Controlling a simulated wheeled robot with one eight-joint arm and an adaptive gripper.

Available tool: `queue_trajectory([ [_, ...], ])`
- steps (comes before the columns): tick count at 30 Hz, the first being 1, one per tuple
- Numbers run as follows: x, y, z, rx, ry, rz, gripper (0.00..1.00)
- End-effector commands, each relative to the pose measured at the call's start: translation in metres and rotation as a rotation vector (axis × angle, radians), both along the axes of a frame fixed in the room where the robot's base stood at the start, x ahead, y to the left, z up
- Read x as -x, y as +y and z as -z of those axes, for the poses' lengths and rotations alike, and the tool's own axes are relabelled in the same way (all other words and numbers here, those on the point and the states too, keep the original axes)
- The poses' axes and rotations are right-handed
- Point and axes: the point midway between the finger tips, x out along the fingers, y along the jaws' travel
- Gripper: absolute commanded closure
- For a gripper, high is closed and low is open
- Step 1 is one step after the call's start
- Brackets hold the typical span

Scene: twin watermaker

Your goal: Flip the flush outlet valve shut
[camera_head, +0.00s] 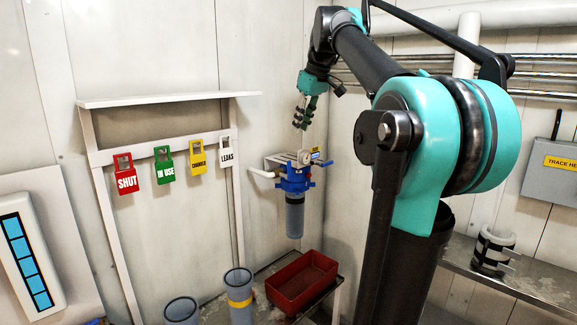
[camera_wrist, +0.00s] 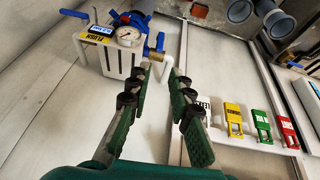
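The wall-mounted filter unit has a blue head and a grey-blue bowl (camera_head: 294,215). A yellow FLUSH label (camera_wrist: 96,38) is on the white bracket (camera_wrist: 115,62), beside a round gauge (camera_wrist: 127,37). A blue lever (camera_wrist: 74,14) sticks out past the label; it also shows at the unit's right in the head view (camera_head: 325,162). I take it as the flush outlet valve handle. Another blue lever (camera_wrist: 159,42) is on the unit's opposite side. My gripper (camera_wrist: 165,72) is open and empty, its fingers pointing towards the unit. In the head view my gripper (camera_head: 301,123) is above the unit, apart from it.
A white pipe (camera_head: 262,173) leaves the unit's left side. Hanging tags, including a red SHUT tag (camera_head: 126,174), are on a rack at left. A red bin (camera_head: 302,280) and grey cups (camera_head: 239,297) stand below. Free air separates gripper and unit.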

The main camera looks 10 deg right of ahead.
Motion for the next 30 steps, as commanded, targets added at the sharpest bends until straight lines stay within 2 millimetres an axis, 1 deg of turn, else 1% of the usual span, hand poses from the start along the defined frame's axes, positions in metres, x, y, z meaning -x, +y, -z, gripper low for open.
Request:
queue_trajectory([
  [5,-0.009,0.005,0.024,0.000,0.000,-0.002,0.79],
  [21,-0.046,0.023,0.121,0.001,0.000,-0.002,0.79],
  [25,-0.053,0.026,0.139,0.000,0.000,0.000,0.79],
  [30,-0.058,0.028,0.152,0.000,0.000,0.000,0.79],
])
